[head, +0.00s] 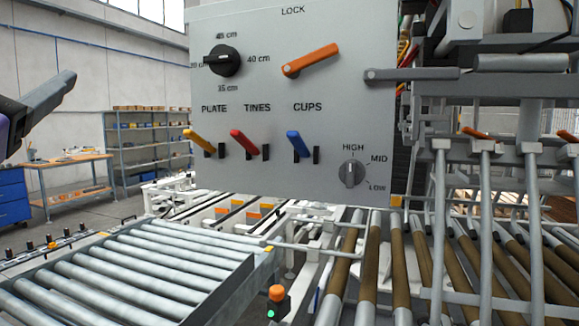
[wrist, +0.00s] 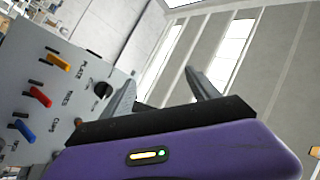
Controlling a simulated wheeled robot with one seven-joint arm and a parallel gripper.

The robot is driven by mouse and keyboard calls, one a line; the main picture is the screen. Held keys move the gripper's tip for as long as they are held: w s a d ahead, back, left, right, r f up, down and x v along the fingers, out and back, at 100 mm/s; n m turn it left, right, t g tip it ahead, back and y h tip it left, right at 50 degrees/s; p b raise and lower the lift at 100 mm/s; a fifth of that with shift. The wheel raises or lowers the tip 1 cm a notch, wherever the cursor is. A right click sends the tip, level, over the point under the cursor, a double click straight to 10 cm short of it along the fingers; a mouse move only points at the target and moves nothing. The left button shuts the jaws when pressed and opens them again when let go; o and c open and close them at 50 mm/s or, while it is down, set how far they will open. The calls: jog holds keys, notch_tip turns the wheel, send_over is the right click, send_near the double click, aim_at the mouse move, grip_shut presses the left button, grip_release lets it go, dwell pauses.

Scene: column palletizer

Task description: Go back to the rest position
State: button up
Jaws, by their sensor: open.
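My gripper (head: 52,98) shows at the left edge of the head view, apart from the control panel (head: 290,180) and to its left. In the wrist view my gripper (wrist: 165,92) has its two fingers spread apart with nothing between them. The panel carries an orange LOCK lever (head: 311,60), a black centimetre knob (head: 223,61), and yellow PLATE (head: 200,140), red TINES (head: 243,144) and blue CUPS (head: 299,144) levers. A grey HIGH/MID/LOW knob (head: 352,173) sits at the lower right. The panel also shows tilted in the wrist view (wrist: 62,105).
A roller conveyor (head: 140,270) lies below left of the panel. Brown and grey rollers (head: 370,260) and a metal frame (head: 486,200) stand to the right. A workbench (head: 70,158) and shelves (head: 150,143) are far behind. The space around my gripper looks clear.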

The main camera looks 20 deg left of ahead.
jog(key=w+d+f+n+g+y, duration=0.2)
jog(key=d+f+n, duration=0.15)
jog(key=f, duration=0.65)
jog(key=w+d+f+n+g+y, duration=0.1)
jog(key=w+d+f+n+y, duration=0.2)
jog(key=f, duration=0.8)
jog(key=s+d+f+n+h, duration=0.1)
jog(key=d+f+n+h, duration=0.15)
jog(key=d+f, duration=1.5)
jog(key=s+d+f+m+h, duration=0.1)
jog(key=s+d+f+h, duration=0.1)
jog(key=s+d+f, duration=0.35)
jog(key=s+d+f+m+h, duration=0.1)
jog(key=s+d+f+h, duration=0.15)
jog(key=d, duration=0.55)
jog(key=s+d+f+m+h, duration=0.1)
jog(key=s+d+f, duration=0.25)
jog(key=d, duration=0.35)
jog(key=s+d+f+m+g+h, duration=0.3)
jog(key=s+d+f+m+h, duration=0.2)
jog(key=s+d, duration=0.6)
jog(key=s+f+h, duration=0.2)
jog(key=s, duration=0.1)
jog(key=shift+d+f, duration=0.35)
jog(key=shift+d, duration=0.05)
